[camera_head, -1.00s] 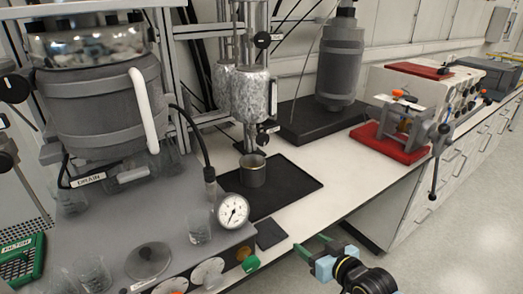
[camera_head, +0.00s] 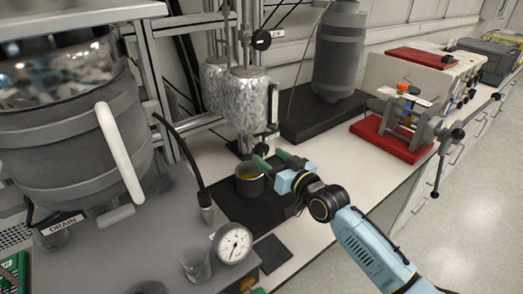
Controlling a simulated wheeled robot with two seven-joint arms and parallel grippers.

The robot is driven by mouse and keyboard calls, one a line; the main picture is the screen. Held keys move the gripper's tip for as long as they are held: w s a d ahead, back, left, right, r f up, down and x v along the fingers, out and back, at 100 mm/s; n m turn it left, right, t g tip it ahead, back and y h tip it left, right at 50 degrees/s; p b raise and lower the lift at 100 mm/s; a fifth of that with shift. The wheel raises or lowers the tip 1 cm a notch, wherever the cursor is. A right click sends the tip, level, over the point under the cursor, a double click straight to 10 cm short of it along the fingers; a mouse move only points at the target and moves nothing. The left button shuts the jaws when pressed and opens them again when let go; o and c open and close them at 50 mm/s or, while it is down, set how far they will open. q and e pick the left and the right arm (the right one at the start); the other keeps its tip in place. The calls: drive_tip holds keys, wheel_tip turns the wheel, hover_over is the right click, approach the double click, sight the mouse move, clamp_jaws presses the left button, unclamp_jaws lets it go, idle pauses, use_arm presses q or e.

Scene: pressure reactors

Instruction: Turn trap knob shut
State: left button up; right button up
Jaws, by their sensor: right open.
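The foil-wrapped trap (camera_head: 247,100) hangs upright on its stand at the middle of the head view. A small black knob (camera_head: 262,149) sits on its lower outlet, just above a grey metal cup (camera_head: 250,181). The cup stands on a black mat (camera_head: 227,205) and has amber liquid in it. My right gripper (camera_head: 273,160) is open, with its green fingertips close to the knob, above the cup's right rim. I cannot tell whether a finger touches the knob. My left gripper is not in view.
A large grey vessel (camera_head: 75,140) labelled drain stands at left. A higher black knob (camera_head: 261,40) is on the stand. A red-based clamp (camera_head: 393,142) is at right.

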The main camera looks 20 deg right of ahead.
sight(264, 152)
drive_tip(key=shift+x, duration=2.35)
drive_tip(key=c, duration=1)
drive_tip(key=shift+o, duration=0.2)
